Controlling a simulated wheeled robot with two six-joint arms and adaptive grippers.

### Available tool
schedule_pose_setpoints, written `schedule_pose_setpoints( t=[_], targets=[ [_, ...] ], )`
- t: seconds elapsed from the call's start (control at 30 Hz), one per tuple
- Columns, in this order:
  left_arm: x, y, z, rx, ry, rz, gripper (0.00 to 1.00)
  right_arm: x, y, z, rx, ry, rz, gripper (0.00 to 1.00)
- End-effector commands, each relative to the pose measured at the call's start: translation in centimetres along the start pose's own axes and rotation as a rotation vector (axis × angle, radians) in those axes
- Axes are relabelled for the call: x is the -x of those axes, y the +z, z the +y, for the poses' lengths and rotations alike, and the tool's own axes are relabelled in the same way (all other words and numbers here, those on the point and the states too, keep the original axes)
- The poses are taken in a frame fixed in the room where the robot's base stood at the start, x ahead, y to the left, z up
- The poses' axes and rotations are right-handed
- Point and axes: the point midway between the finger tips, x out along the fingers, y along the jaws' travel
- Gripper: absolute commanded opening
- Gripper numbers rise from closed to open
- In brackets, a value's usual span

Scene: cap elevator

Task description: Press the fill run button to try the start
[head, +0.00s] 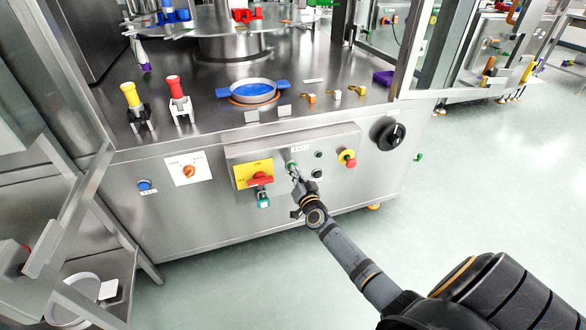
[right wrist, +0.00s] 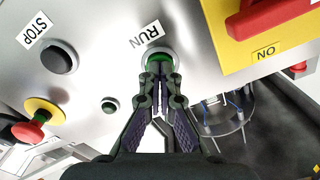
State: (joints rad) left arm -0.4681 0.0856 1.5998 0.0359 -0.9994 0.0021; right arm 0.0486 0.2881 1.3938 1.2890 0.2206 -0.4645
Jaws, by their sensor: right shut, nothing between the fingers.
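The fill run button is a green button (right wrist: 158,54) in a pale ring, beside the label RUN (right wrist: 146,34) in the right wrist view. In the head view the green button (head: 291,165) is on the control box on the front of the steel machine. My right gripper (head: 295,175) is shut and empty, with its fingertips at the button. In the right wrist view the shut fingertips (right wrist: 160,68) overlap the button's face and hide part of it. They look in contact, but I cannot tell how far the button is pressed. My left gripper is not in view.
A black STOP button (right wrist: 59,58), a small green button or lamp (right wrist: 110,105) and a red emergency stop (head: 349,160) share the panel. A red switch on a yellow plate (head: 246,166) is left of the run button. A black knob (head: 391,135) is further right.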

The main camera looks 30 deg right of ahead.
Motion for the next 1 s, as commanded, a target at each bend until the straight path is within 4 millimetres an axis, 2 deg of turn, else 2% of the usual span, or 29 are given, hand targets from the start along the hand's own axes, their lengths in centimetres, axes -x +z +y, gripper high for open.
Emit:
schedule_pose_setpoints(
  t=[0.37, 1.0],
  targets=[
    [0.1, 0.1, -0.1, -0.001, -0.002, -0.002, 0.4, -0.2, -0.1, 0.0, 0.0, 0.0, 0.0, 0.0],
    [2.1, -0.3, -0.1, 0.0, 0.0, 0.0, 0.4, 4.8, -0.1, -0.1, 0.0, 0.0, 0.0, 0.0]
  ],
)
